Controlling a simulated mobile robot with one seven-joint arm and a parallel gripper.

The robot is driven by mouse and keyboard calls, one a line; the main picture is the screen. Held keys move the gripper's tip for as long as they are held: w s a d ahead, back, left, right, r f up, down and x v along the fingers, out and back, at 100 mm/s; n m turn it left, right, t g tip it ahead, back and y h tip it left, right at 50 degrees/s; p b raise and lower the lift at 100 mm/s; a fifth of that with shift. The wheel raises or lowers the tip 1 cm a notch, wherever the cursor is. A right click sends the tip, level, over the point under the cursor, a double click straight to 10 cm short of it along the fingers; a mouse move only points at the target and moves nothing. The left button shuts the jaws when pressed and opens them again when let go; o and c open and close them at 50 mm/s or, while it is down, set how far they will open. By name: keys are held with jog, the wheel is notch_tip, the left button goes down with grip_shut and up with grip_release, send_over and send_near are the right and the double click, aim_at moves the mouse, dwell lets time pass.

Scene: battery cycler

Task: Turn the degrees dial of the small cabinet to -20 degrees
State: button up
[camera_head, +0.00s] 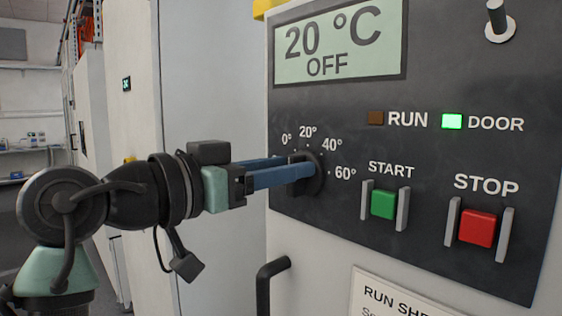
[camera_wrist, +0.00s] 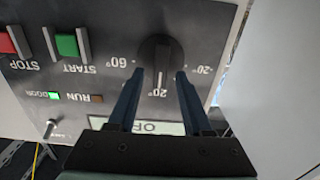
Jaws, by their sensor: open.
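The degrees dial (camera_head: 318,178) is a round black knob on the dark panel of the cabinet, ringed by white degree marks. In the wrist view, which is upside down, the dial (camera_wrist: 157,52) shows a white pointer line toward the 20° mark. The -20° mark shows to the right there. My gripper (camera_head: 302,164) has blue fingers reaching to the dial from the left. In the wrist view, my gripper (camera_wrist: 159,73) is open, with one fingertip on each side of the dial's pointer end. I cannot tell whether they touch it. The display (camera_head: 340,40) reads 20 °C OFF.
A green START button (camera_head: 384,204) and a red STOP button (camera_head: 478,227) stand between grey guards right of the dial. The DOOR lamp (camera_head: 452,121) is lit green; the RUN lamp (camera_head: 375,118) is dark. A black handle (camera_head: 264,285) sticks out below the panel.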

grip_shut()
dwell(0.5)
jog(key=shift+w+a+f+n+p, duration=0.15)
jog(key=shift+n+p, duration=1.35)
jog(key=shift+n, duration=1.15)
jog(key=shift+w+a+f+n+p, duration=0.1)
jog(key=shift+w+a+n+p, duration=0.1)
jog(key=shift+n+p, duration=1.9)
jog(key=shift+w+a+f+n+p, duration=0.15)
jog(key=shift+n+p, duration=0.8)
jog(key=shift+n, duration=2.2)
jog(key=shift+f, duration=0.1)
